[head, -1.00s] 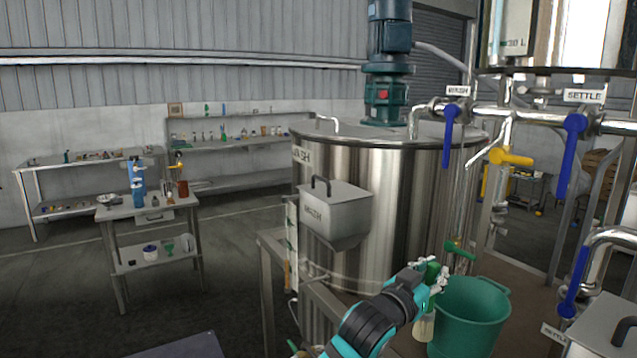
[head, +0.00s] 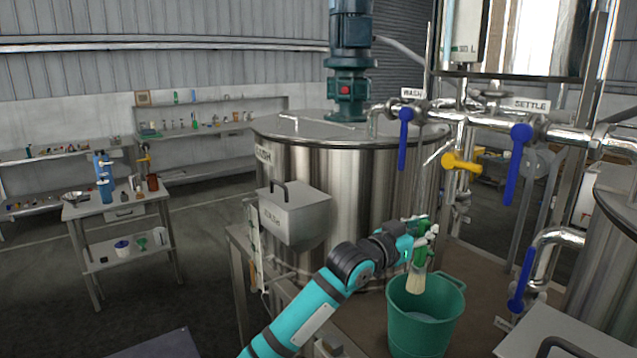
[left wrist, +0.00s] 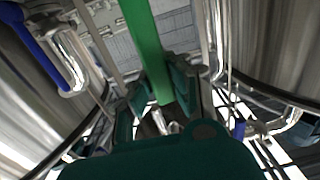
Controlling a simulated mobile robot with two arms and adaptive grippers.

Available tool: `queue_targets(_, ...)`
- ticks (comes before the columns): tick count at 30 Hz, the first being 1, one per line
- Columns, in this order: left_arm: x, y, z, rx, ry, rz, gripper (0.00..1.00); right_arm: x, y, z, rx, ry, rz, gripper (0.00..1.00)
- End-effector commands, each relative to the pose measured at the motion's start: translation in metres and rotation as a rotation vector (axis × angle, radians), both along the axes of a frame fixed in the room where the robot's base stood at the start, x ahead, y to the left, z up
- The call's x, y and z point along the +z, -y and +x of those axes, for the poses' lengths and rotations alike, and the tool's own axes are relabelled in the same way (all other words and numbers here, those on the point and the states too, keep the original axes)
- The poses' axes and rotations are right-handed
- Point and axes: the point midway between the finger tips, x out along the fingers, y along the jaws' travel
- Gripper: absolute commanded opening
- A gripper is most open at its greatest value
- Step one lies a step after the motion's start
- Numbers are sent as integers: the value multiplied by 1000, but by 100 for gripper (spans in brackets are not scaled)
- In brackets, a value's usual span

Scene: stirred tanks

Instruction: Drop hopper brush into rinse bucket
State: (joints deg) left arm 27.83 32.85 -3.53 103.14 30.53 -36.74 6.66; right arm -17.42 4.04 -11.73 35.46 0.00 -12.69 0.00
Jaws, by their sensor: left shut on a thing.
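The rinse bucket (head: 425,320) is a green open pail on the brown deck in the head view, with some pale liquid or a light bottom showing inside. My left gripper (head: 424,238) is shut on the hopper brush (head: 415,281), whose green handle is between the fingers and whose pale bristles point down. In the head view the bristles appear over the bucket's back left rim, near the mouth; how far above I cannot tell. In the left wrist view the green handle (left wrist: 146,45) runs between the fingertips (left wrist: 160,100). My right gripper is not in view.
The steel wash tank (head: 350,190) stands behind the bucket, with a grey hopper box (head: 295,215) on its side. Pipes with blue valve handles (head: 518,165) and a yellow valve handle (head: 461,162) are at the right. A grey box (head: 550,335) is at the front right.

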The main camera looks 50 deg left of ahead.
Motion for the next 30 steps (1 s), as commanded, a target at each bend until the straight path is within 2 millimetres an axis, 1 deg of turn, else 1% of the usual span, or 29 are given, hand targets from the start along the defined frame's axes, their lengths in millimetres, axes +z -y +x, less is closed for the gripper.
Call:
queue_targets(1, 1, 1, 0, -5, 1, -1, 0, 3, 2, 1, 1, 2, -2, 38)
queue_targets(3, -2, 2, 1, -10, 2, -3, 0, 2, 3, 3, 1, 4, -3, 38)
queue_targets(8, -14, 3, 1, -12, 3, -3, 0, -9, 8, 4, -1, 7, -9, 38)
queue_targets(18, -54, 3, 0, -12, 3, -2, 0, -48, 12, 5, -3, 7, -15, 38)
queue_targets(20, -59, 3, 0, -12, 3, -2, 0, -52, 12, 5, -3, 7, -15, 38)
queue_targets(23, -62, 3, 0, -12, 3, -2, 0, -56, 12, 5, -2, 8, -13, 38)
queue_targets(30, -61, 3, 0, -12, 3, -2, 0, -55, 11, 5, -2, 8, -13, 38)
